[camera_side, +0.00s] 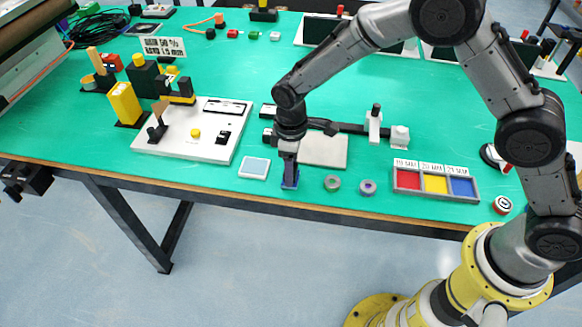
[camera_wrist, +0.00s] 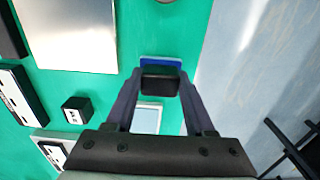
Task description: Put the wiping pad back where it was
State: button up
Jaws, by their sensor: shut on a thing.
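The wiping pad (camera_wrist: 161,62) has a blue base with a dark block on top. In the wrist view my gripper (camera_wrist: 160,86) is shut on this dark block. In the side view my gripper (camera_side: 289,176) points down near the table's front edge, with the blue pad (camera_side: 290,184) at its fingertips. The pad is at or just above the green table; I cannot tell if it touches. A white-rimmed square with a pale blue-grey face (camera_side: 254,168) lies flat just left of the gripper; it also shows in the wrist view (camera_wrist: 147,118), partly behind the fingers.
A beige plate (camera_side: 322,151) lies behind my gripper. Two small rings (camera_side: 332,183) (camera_side: 368,187) and a tray with red, yellow and blue compartments (camera_side: 436,168) are to the right. A white station board (camera_side: 190,148) is to the left. The table's front edge is close.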

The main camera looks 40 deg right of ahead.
jog(key=shift+f, duration=0.15)
jog(key=o, duration=1.3)
notch_tip(320, 180, up, 12)
jog(key=s+d+r+m+t, duration=0.1)
jog(key=s+d+r+m, duration=0.1)
jog(key=s+d+r, duration=0.35)
jog(key=s+d+r+m+t, duration=0.2)
jog(key=s+d+r, duration=0.4)
jog(key=d+r, duration=0.15)
jog(key=s+d+m+t, duration=0.1)
jog(key=s+d+m, duration=0.1)
jog(key=s, duration=0.6)
jog(key=s+d+m+t, duration=0.1)
jog(key=s+d+m, duration=0.2)
jog(key=s, duration=0.5)
jog(key=shift+d+f+t, duration=0.2)
jog(key=shift+d+t, duration=0.1)
jog(key=shift+d, duration=0.4)
